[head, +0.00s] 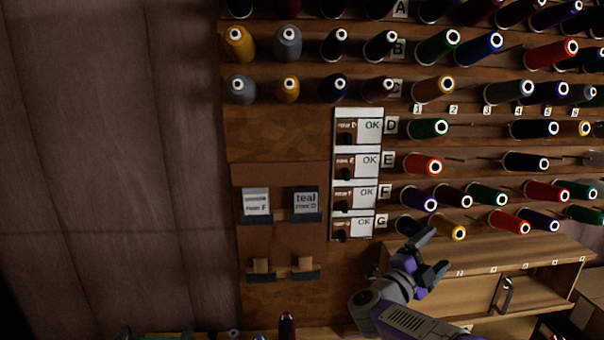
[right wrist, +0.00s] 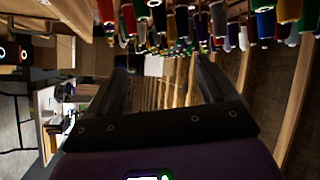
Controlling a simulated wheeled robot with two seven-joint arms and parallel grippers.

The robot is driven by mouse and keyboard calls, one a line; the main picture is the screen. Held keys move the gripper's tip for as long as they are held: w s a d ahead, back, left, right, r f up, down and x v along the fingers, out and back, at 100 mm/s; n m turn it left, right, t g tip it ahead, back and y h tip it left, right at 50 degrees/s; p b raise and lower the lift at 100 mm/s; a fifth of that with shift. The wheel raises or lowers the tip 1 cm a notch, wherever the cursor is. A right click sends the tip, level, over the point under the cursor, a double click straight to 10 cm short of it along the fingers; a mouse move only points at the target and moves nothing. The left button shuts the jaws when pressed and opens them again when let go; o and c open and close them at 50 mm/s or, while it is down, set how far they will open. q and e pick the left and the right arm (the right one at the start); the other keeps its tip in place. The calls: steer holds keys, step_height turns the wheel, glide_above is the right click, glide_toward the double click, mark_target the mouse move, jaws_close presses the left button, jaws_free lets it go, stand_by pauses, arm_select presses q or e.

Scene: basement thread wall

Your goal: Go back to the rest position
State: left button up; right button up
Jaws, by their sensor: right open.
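My right gripper (head: 432,256) is in the head view at lower right, on a purple and grey arm that comes in from the bottom. Its two dark fingers are spread apart with nothing between them. In the right wrist view the two fingers (right wrist: 165,85) also stand wide apart and empty. My left gripper is not in view.
A wall rack holds several rows of thread spools (head: 428,128). A panel of OK cards (head: 367,162) stands left of the lower rows. Two label holders (head: 256,203) hang farther left. The wooden cabinet (head: 480,256) juts out at lower right.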

steer(key=w+a+f+n+t+y, duration=0.2)
steer(key=w+f+n+t+y, duration=0.25)
steer(key=f, duration=0.45)
steer(key=s+a+f+n+g+y, duration=0.1)
steer(key=a+f+n+g+y, duration=0.2)
steer(key=f, duration=0.7)
steer(key=s+a+f+n+y, duration=0.1)
steer(key=a+f+n+y, duration=0.25)
steer(key=f, duration=0.65)
steer(key=s+a+f+n+g+y, duration=0.15)
steer(key=f+n+y, duration=0.25)
steer(key=f, duration=0.6)
steer(key=s+a+f+n+g+y+b, duration=0.1)
steer(key=s+a+f+n+g+y, duration=0.3)
steer(key=s+f, duration=0.9)
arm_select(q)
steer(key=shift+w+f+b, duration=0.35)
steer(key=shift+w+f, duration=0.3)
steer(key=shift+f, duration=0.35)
arm_select(e)
steer(key=s+a+f+g, duration=0.1)
steer(key=s+f+g, duration=0.1)
steer(key=s, duration=0.4)
steer(key=s+a+f+n+g+y, duration=0.1)
steer(key=s+a+f+g, duration=0.1)
steer(key=s, duration=0.4)
steer(key=s+a+f+n+g+y, duration=0.1)
steer(key=s+a+f+g, duration=0.1)
steer(key=s, duration=0.4)
steer(key=shift+g, duration=0.9)
